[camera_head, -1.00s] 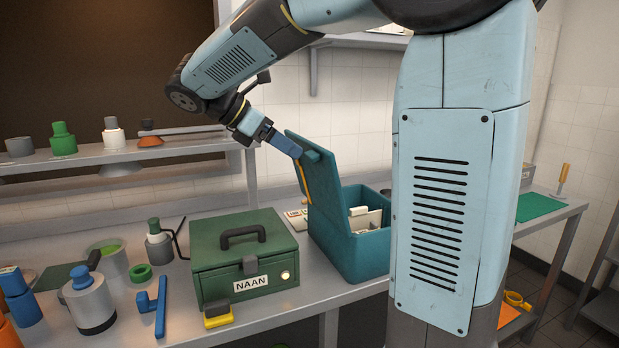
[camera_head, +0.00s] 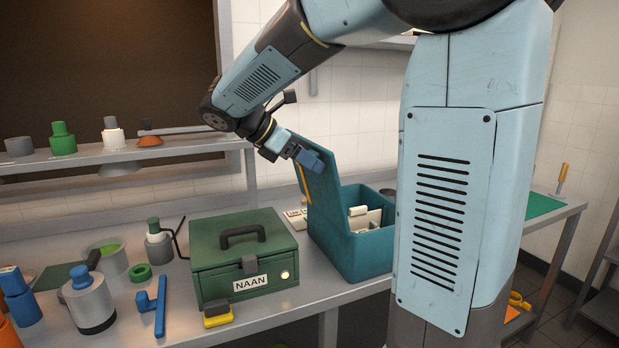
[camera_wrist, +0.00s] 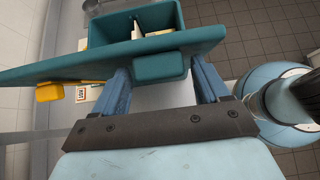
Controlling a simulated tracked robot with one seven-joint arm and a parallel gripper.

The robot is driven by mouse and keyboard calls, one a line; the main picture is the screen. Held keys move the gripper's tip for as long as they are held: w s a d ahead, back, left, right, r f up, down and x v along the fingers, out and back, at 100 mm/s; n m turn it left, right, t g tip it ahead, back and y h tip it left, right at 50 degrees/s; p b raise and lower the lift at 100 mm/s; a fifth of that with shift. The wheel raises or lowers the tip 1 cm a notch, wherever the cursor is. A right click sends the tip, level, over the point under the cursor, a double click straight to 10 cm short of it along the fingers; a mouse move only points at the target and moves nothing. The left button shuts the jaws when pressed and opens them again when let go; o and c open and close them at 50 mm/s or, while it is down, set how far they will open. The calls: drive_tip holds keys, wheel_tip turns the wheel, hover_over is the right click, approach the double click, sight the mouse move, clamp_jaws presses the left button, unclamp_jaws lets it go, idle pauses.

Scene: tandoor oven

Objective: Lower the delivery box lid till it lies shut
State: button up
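The teal delivery box (camera_head: 362,258) stands on the steel counter with its lid (camera_head: 318,188) raised and leaning back toward the left. In the wrist view the lid (camera_wrist: 60,72) crosses the picture, with the open box (camera_wrist: 102,33) beyond it. My gripper (camera_head: 311,162) is at the lid's upper part in the head view. In the wrist view my gripper (camera_wrist: 162,78) has its two blue fingers well apart, one on each side of the lid's teal tab (camera_wrist: 160,66). The fingers look very close to the tab's sides; whether they touch it is unclear.
A green NAAN box (camera_head: 244,258) stands left of the delivery box. Cartons (camera_head: 362,216) show inside the delivery box. A blue tool (camera_head: 152,305), a jar (camera_head: 88,303) and a yellow-black item (camera_head: 217,314) are on the counter. A shelf (camera_head: 120,160) runs behind.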

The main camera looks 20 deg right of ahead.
sight(316, 150)
drive_tip(key=c, duration=0.6)
drive_tip(key=shift+d+r, duration=0.3)
drive_tip(key=shift+d, duration=0.5)
drive_tip(key=shift+d+r, duration=0.25)
drive_tip(key=shift+d, duration=0.5)
drive_tip(key=shift+d, duration=0.1)
drive_tip(key=shift+d+r, duration=0.15)
drive_tip(key=shift+d, duration=0.65)
drive_tip(key=shift+d+r, duration=0.1)
drive_tip(key=shift+d, duration=0.75)
